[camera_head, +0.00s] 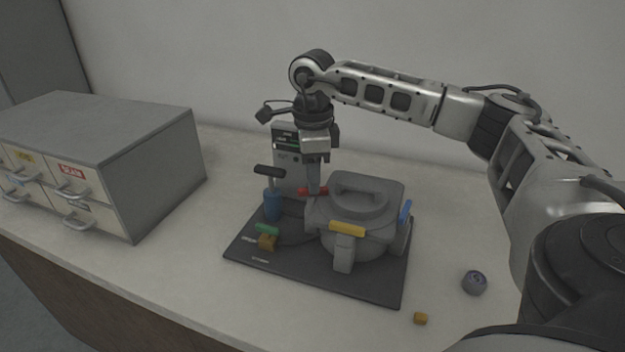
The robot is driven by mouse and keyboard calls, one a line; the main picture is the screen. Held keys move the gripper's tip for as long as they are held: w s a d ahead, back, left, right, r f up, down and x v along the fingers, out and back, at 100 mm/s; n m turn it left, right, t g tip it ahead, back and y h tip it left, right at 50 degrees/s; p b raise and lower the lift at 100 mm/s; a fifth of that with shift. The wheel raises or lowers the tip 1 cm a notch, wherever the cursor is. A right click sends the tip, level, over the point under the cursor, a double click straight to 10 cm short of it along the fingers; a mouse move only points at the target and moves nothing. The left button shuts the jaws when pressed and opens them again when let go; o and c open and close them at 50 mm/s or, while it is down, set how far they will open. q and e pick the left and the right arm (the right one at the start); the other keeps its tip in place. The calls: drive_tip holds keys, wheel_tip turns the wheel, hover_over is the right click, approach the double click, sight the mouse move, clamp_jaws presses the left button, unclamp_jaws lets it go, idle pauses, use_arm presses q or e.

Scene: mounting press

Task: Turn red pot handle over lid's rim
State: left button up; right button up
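The grey pot with its lid (362,190) sits on a dark base plate in the middle of the table. The red handle (313,191) is at the pot's back left edge, by the lid's rim. A yellow handle (346,229) is at the front and a blue handle (405,212) at the right. My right gripper (314,188) points down from above at the red handle, its tip at or just behind it. I cannot tell whether its fingers are open or closed, or whether they touch the handle. My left gripper is not in view.
The dark base plate (340,285) also carries a blue post with a black bar (270,172), a green-topped clamp (267,230) and a control panel (288,150). A drawer cabinet (155,175) stands left. A small round grey item (474,282) and an orange cube (420,318) lie right.

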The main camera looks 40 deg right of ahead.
drive_tip(key=shift+f, duration=1)
